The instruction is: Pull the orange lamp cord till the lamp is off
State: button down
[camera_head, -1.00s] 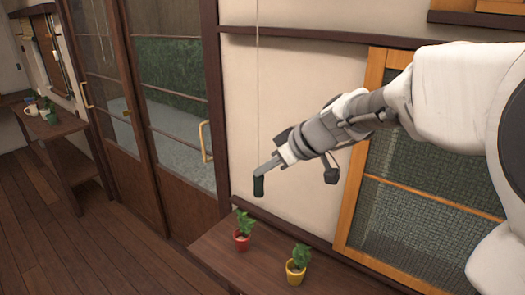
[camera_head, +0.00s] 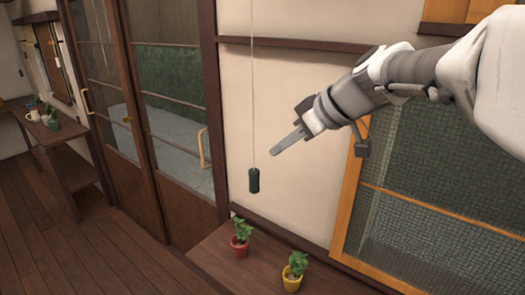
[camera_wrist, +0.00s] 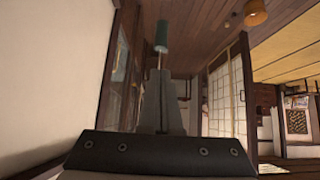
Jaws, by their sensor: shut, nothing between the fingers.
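A thin pale cord (camera_head: 253,90) hangs straight down by the wall in the head view. A dark green cylindrical pull (camera_head: 254,180) is at its lower end, above the shelf. My gripper (camera_head: 274,152) is shut and empty, above and right of the pull and apart from it. In the wrist view a green cylinder (camera_wrist: 161,35), seemingly the same pull, shows beyond the fingertips (camera_wrist: 160,75). No orange cord shows in the head view. A small orange hanging object (camera_wrist: 255,13) is at the top of the wrist view; I cannot tell what it is.
A wooden shelf (camera_head: 213,260) below holds a plant in a red pot (camera_head: 239,246) and one in a yellow pot (camera_head: 292,281). An orange-framed window (camera_head: 346,211) is right of the cord. Sliding glass doors (camera_head: 150,160) stand left. The wall around the pull is clear.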

jog(key=shift+v, duration=1.15)
dwell(0.7)
jog(key=s+d+f+m+h, duration=0.3)
jog(key=s+d+f+m, duration=0.1)
jog(key=s, duration=0.6)
jog(key=s+d+f+m+h, duration=0.4)
jog(key=s+f+m, duration=0.2)
jog(key=s+f, duration=0.2)
jog(key=shift+s, duration=1.2)
